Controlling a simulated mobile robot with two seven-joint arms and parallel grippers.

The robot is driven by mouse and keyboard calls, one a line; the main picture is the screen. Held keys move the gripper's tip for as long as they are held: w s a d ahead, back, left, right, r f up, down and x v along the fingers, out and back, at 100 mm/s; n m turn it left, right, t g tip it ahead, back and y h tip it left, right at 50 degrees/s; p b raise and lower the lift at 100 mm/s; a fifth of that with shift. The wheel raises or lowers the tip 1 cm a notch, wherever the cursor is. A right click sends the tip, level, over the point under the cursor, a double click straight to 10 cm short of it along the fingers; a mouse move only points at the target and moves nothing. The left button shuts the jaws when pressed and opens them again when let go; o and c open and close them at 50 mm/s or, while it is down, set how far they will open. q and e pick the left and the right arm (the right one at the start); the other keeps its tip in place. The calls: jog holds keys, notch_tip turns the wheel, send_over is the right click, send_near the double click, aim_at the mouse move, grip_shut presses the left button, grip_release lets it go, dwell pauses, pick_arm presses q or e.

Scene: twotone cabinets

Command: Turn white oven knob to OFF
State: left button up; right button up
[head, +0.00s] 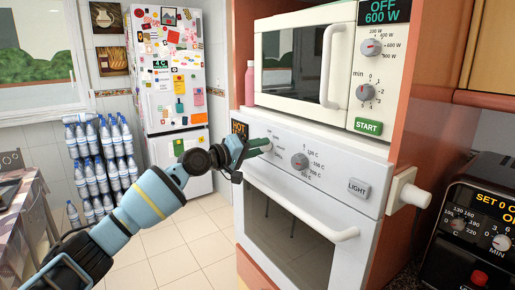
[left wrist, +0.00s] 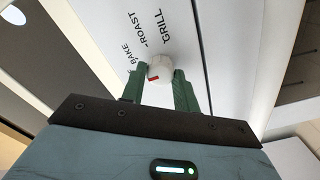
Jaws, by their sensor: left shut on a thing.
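The white oven's control panel (head: 325,165) carries the knobs. My left gripper (head: 258,146) reaches the left part of this panel, and its green fingers cover the knob there in the head view. In the left wrist view the white oven knob (left wrist: 161,66) sits between the two green fingertips of my left gripper (left wrist: 160,78), which is shut on it. A red mark shows on the knob's lower left side. BAKE, ROAST and GRILL are printed around it; the OFF label cannot be made out. My right gripper is not in view.
A second panel knob (head: 299,161) with temperature marks and a LIGHT button (head: 357,188) are to the right. A microwave (head: 315,70) stands above. The oven door handle (head: 300,212) runs below the panel. A white fixture (head: 405,190) sticks out at the right.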

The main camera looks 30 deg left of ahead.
pick_arm(q)
jog(key=o, duration=1)
jog(key=shift+c, duration=0.2)
jog(key=v, duration=0.7)
jog(key=shift+s+a+b, duration=0.15)
jog(key=shift+s+b, duration=0.2)
jog(key=shift+b, duration=0.05)
jog(key=shift+f, duration=0.1)
